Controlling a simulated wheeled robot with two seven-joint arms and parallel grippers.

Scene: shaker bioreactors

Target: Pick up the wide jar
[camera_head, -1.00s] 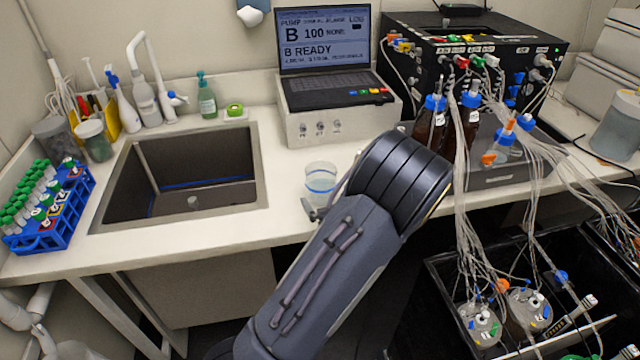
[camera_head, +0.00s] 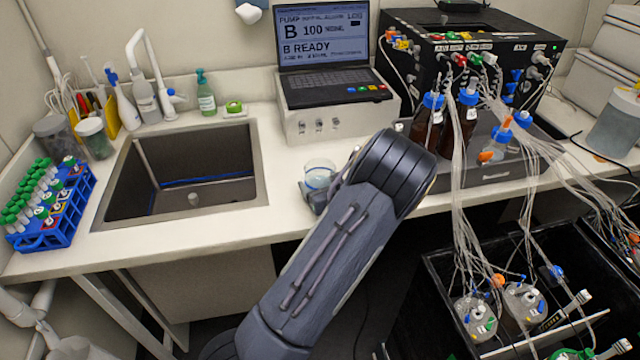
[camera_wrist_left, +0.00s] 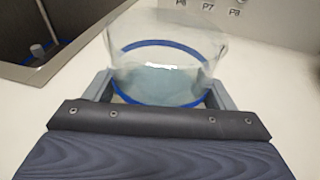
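The wide jar (camera_head: 320,172) is a clear glass vessel with a blue band. It stands on the white counter to the right of the sink, partly hidden by my left arm. My left gripper (camera_head: 316,196) is low at the jar, mostly hidden behind my arm. In the left wrist view the jar (camera_wrist_left: 165,50) fills the space between the two grey fingers of the left gripper (camera_wrist_left: 158,95). One finger is on each side, spread wide and very close to the glass; firm contact cannot be made out. My right gripper is not in view.
The sink (camera_head: 258,190) lies left of the jar. The pump box (camera_head: 335,118) with a laptop stands behind it. Brown bottles (camera_head: 428,122) with tubing stand to the right. A blue tube rack (camera_head: 62,215) is at far left. The counter's front edge is close by.

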